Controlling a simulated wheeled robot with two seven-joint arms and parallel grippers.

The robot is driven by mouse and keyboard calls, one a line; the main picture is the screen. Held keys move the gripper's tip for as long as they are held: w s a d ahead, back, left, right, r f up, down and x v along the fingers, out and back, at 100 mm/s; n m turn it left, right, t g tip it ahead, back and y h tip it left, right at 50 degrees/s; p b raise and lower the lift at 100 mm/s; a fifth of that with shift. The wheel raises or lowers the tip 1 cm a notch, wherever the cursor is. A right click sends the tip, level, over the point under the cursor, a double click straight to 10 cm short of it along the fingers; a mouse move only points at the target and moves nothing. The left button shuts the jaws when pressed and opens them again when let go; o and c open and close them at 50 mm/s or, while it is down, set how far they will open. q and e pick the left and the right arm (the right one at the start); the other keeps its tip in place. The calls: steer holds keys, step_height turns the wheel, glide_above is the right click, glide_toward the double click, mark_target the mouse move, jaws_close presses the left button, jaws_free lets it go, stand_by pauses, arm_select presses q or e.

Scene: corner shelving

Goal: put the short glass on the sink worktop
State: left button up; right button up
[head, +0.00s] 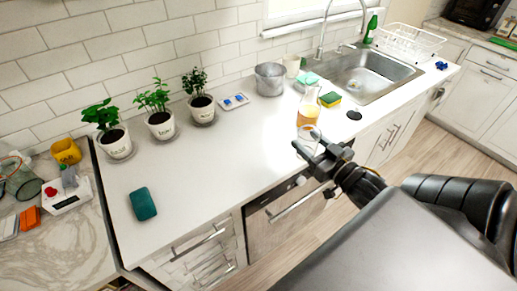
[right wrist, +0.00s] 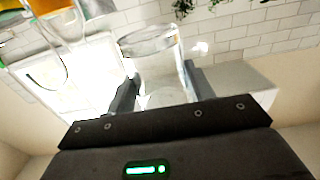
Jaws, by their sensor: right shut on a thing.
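The short glass (right wrist: 152,58) is clear and stands between the two fingers of my right gripper (right wrist: 157,88) in the right wrist view. In the head view, my right gripper (head: 311,147) is at the front edge of the white sink worktop (head: 235,145), shut on the glass (head: 309,133), which shows only faintly. I cannot tell whether the glass touches the worktop. My left gripper is not in view.
A carafe with orange liquid (head: 309,110) stands just behind the glass. A sponge (head: 330,99), a dark disc (head: 354,115) and the sink (head: 368,75) are to the right. A metal pot (head: 269,79) and potted plants (head: 160,122) stand along the wall. The middle worktop is clear.

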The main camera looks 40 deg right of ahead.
steer(key=w+f+b, duration=0.2)
steer(key=w+f, duration=0.1)
steer(key=w, duration=0.1)
steer(key=w+f+b, duration=0.2)
steer(key=w+f, duration=0.1)
steer(key=w, duration=0.1)
steer(key=w+a+f+b, duration=0.1)
steer(key=w+f+b, duration=0.1)
steer(key=w, duration=0.3)
steer(key=shift+f, duration=0.4)
steer(key=shift+w+f, duration=0.2)
steer(key=shift+f, duration=0.15)
steer(key=f+p, duration=0.1)
steer(key=f, duration=0.2)
steer(key=shift+w, duration=0.2)
steer(key=shift+f, duration=0.25)
